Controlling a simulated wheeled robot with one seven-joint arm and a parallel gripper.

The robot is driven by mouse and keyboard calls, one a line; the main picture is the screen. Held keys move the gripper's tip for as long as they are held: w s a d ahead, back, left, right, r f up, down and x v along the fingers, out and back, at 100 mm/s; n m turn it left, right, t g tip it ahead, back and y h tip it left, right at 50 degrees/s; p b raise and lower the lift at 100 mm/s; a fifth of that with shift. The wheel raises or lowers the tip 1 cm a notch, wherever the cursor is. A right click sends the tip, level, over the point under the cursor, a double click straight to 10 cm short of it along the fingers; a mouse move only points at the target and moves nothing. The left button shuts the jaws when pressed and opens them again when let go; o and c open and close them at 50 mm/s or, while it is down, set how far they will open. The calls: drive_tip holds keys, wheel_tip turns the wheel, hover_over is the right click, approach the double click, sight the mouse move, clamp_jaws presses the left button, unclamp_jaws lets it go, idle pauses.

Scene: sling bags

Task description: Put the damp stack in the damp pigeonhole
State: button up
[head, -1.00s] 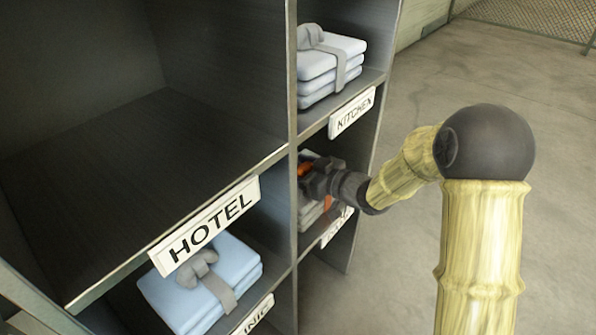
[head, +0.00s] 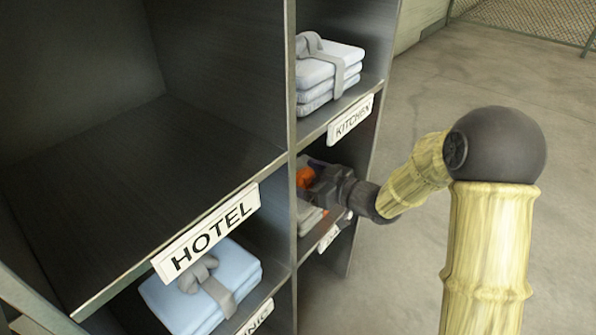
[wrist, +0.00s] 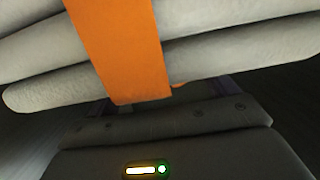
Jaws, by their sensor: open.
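A stack of pale grey folded cloths with an orange strap (wrist: 122,45) fills the upper part of the wrist view. In the head view its pale folds (head: 308,217) show in the lower right pigeonhole, largely hidden behind my gripper (head: 310,178). My gripper is open, right at the front of this stack. The finger tips are hidden, so I cannot tell whether they touch the cloths. The label (head: 329,237) under this pigeonhole is partly covered and unreadable. No label reading "damp" is legible.
The HOTEL pigeonhole (head: 150,150) is empty. A strapped blue-white stack (head: 330,75) sits in the KITCHEN pigeonhole above my gripper. A blue stack (head: 195,295) lies below HOTEL. A dark upright divider (head: 291,130) separates the columns. Open floor (head: 440,70) lies right.

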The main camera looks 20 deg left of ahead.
drive_tip(key=p+v, duration=0.3)
drive_tip(key=v, duration=0.6)
drive_tip(key=shift+s+d, duration=0.15)
drive_tip(key=shift+d, duration=0.15)
drive_tip(key=d+f+m+t+h, duration=0.3)
drive_tip(key=d+m+h, duration=0.4)
drive_tip(key=d+h, duration=0.65)
drive_tip(key=s+d+m+g, duration=0.3)
drive_tip(key=s+d, duration=0.1)
drive_tip(key=s, duration=0.3)
drive_tip(key=s+d+m+g+h, duration=0.1)
drive_tip(key=s+d+m+g, duration=0.2)
drive_tip(key=s, duration=0.5)
drive_tip(key=shift+d+f, duration=0.3)
drive_tip(key=shift+d, duration=0.1)
drive_tip(key=shift+h, duration=0.25)
